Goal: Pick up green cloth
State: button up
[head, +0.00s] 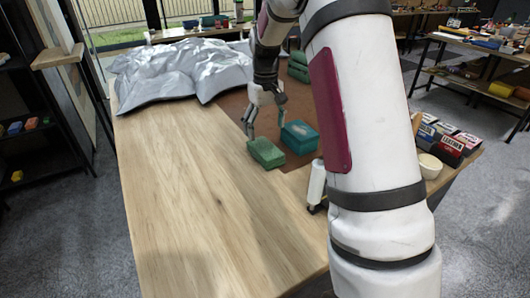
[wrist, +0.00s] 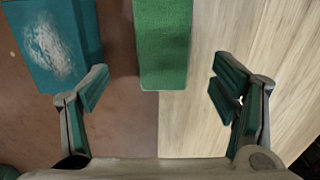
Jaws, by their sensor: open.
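The green cloth (head: 265,153) looks like a neat folded block. It lies at the edge of the brown mat, partly over the bare wood. In the wrist view the green cloth (wrist: 163,42) is at the top centre, its near end between the lines of the two fingers. My gripper (head: 264,130) points down just behind and above the cloth in the head view. In the wrist view my gripper (wrist: 160,88) is open and empty, with a finger on each side and gaps to the cloth. Whether the fingertips reach the table is unclear.
A teal box (head: 299,136) stands right of the cloth; it also shows beside the left finger (wrist: 48,45). More folded green pieces (head: 298,68) lie behind. A crumpled silver sheet (head: 180,70) covers the far left. A white bottle (head: 317,183) stands near my arm. The wood at front left is clear.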

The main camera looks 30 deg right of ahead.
aim_at(265, 148)
jog(key=shift+s+a+f+p, duration=0.1)
jog(key=shift+f+p, duration=0.05)
jog(key=shift+f, duration=1.75)
jog(key=shift+s+a+f+p, duration=0.1)
jog(key=shift+f+p, duration=0.05)
jog(key=shift+f, duration=1.75)
jog(key=c, duration=1.2)
